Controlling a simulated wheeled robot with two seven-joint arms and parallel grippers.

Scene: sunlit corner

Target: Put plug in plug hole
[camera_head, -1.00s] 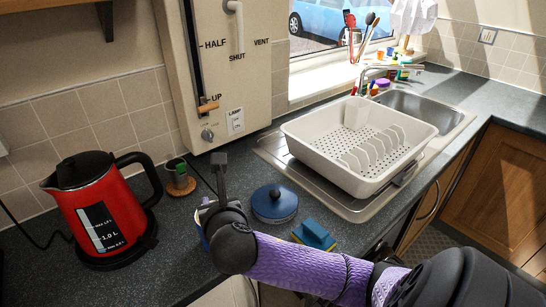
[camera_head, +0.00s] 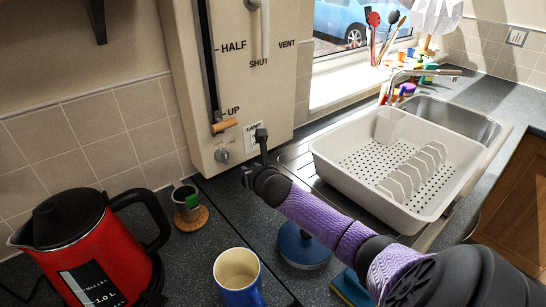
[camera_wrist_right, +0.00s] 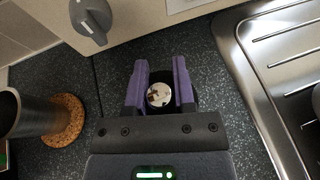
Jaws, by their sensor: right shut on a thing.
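My right gripper (camera_head: 260,148) is raised in front of the cream wall unit, left of the dish rack. In the right wrist view its purple fingers (camera_wrist_right: 160,92) are shut on a small round plug (camera_wrist_right: 159,95) with a shiny metal face and a dark rim. In the head view the plug cannot be made out clearly. The sink basin (camera_head: 455,122) lies at the right, behind the dish rack and away from the gripper. Its plug hole is not visible. My left gripper is not in view.
A white dish rack (camera_head: 330,151) covers much of the drainer. A red kettle (camera_head: 118,257), a metal cup on a cork coaster (camera_head: 192,219), a blue mug (camera_head: 238,291), a blue lidded pot (camera_head: 303,250) and a sponge (camera_head: 352,291) crowd the left counter. The tap (camera_head: 398,75) overhangs the sink.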

